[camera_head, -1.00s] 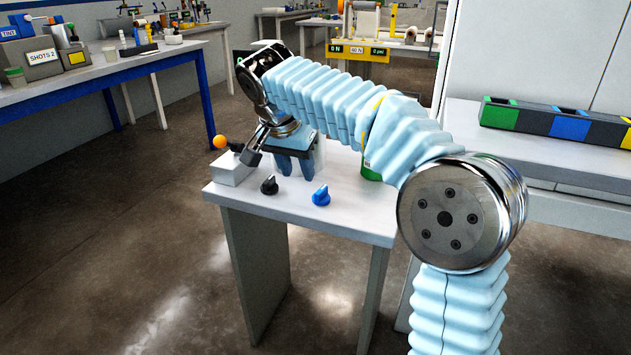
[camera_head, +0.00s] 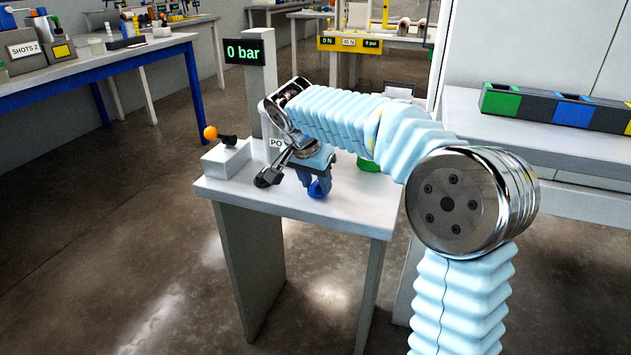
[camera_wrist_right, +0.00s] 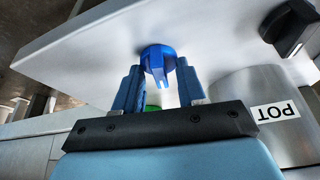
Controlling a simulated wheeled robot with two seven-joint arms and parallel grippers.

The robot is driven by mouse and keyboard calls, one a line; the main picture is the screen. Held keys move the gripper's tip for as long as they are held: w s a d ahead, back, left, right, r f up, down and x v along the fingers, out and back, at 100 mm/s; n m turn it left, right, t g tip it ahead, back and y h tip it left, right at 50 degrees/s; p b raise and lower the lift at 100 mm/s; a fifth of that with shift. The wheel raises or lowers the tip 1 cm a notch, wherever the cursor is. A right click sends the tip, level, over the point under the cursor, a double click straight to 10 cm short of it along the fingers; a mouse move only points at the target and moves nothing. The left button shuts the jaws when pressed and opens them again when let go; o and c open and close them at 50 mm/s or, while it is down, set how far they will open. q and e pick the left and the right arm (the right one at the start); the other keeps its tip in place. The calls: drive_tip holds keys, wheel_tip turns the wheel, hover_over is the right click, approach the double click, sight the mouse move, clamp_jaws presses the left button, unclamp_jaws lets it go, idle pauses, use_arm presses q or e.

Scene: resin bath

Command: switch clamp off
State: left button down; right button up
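A blue knob (camera_head: 318,190) is on the white tabletop and shows from above in the right wrist view (camera_wrist_right: 158,62). A black knob (camera_head: 267,178) is to its left; in the wrist view it is at the upper right (camera_wrist_right: 287,30). No label that says clamp is readable. My right gripper (camera_head: 314,181) is pointed down over the blue knob. In the wrist view its blue fingers (camera_wrist_right: 158,88) are apart, one on each side of the knob, with a gap visible at each side. My left gripper is not in view.
A grey box with an orange-tipped lever (camera_head: 210,133) stands at the table's left corner. A display (camera_head: 243,52) reads 0 bar. A grey pot (camera_wrist_right: 240,85) stands beside the gripper, with a green object (camera_head: 368,164) behind the arm. The table's front is clear.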

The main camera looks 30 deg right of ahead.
clamp_jaws()
drive_tip(key=shift+f+n, duration=0.15)
drive_tip(key=shift+n, duration=0.15)
drive_tip(key=shift+n+t+y+b, duration=0.3)
drive_tip(key=shift+n+t, duration=0.1)
drive_tip(key=shift+n, duration=0.4)
unclamp_jaws()
